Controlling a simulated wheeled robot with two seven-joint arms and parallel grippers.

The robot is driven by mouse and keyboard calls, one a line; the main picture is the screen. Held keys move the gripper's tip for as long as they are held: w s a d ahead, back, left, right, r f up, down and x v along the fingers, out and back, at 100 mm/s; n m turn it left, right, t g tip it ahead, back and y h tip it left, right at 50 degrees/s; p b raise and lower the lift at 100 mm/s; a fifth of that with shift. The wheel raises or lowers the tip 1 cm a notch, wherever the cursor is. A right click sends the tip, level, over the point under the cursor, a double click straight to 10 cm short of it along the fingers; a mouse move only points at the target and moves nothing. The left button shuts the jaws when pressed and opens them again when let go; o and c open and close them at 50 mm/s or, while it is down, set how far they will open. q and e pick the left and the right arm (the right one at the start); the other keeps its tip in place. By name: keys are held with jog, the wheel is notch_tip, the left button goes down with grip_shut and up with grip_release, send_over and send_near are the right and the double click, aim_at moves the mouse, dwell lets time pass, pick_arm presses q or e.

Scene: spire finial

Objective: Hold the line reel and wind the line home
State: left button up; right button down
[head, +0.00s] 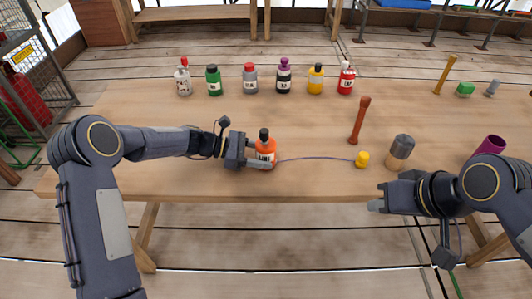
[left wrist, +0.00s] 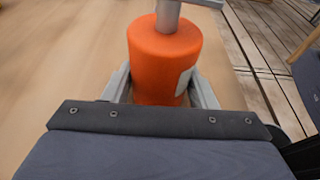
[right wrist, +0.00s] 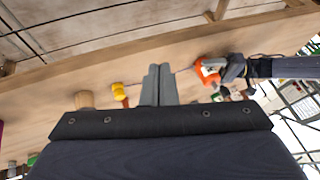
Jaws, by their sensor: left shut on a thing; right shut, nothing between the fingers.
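The line reel (head: 265,147) is an orange, bottle-like body with a white label and a dark top, upright near the table's front edge. My left gripper (head: 260,155) is shut around its sides. In the left wrist view the reel (left wrist: 164,65) sits between the fingers, with a grey shaft and crank on top. A thin line (head: 315,158) runs from the reel to a yellow knob-like piece (head: 362,159) on the table. My right gripper (head: 374,206) is shut and empty by the front edge. In the right wrist view its closed fingers (right wrist: 158,82) point toward the table.
Several labelled bottles (head: 249,78) stand in a row at the back. A reddish-brown stick-like tool (head: 360,120) and a grey-and-tan cylinder (head: 400,148) stand near the yellow piece. A purple cup (head: 490,146) is at the right. The left part of the table (head: 130,110) is clear.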

jog(key=w+a+r+n, duration=0.2)
jog(key=w+r, duration=0.1)
jog(key=w, duration=0.4)
jog(key=r+n+g+h, duration=0.1)
jog(key=r+n, duration=0.1)
jog(key=n, duration=0.2)
send_over(274, 147)
jog(key=d, duration=0.1)
jog(key=shift+d+f, duration=0.2)
jog(key=shift+f, duration=2.75)
jog(key=shift+f, duration=1.5)
jog(key=shift+a, duration=0.2)
jog(key=shift+a, duration=0.55)
jog(key=shift+s+a+r, duration=0.1)
jog(key=shift+s+a, duration=0.55)
